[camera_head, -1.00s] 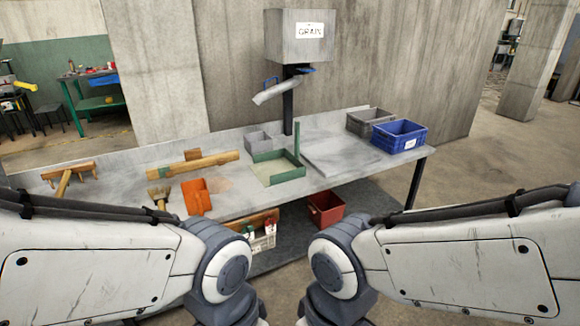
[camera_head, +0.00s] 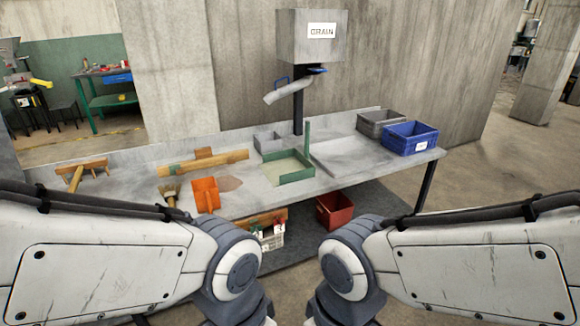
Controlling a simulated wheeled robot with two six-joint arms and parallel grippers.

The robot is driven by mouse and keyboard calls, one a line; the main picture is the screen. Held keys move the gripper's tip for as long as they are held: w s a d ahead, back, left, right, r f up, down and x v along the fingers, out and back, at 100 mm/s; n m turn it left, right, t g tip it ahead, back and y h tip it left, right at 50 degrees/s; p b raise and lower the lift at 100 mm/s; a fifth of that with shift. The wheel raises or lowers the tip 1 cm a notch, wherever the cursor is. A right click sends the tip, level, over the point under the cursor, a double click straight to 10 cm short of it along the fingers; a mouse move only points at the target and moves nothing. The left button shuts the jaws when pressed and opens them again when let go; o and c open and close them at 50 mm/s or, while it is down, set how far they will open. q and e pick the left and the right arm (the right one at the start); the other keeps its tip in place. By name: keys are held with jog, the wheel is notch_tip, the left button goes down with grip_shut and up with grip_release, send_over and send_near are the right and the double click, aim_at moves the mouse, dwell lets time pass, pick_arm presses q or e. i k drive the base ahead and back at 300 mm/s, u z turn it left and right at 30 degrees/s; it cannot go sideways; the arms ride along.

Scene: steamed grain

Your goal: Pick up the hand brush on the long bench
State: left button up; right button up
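The hand brush (camera_head: 169,191) lies on the long bench (camera_head: 330,182), left of the orange scoop. Its bristles show and point away from me. Its handle runs toward the bench's front edge and is partly hidden by my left arm. Both of my arms reach in from the sides at the bottom of the view. My left and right grippers are out of view below the picture.
An orange scoop (camera_head: 206,194) stands just right of the brush. A wooden piece (camera_head: 205,162), a wooden rake-like tool (camera_head: 82,172), a green-edged tray (camera_head: 285,170), a grey bin (camera_head: 383,122) and a blue crate (camera_head: 405,138) also stand on the bench. A red bin (camera_head: 334,209) is below.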

aim_at(170, 196)
jog(key=u, duration=0.25)
jog(key=i, duration=2.25)
jog(key=u, duration=0.65)
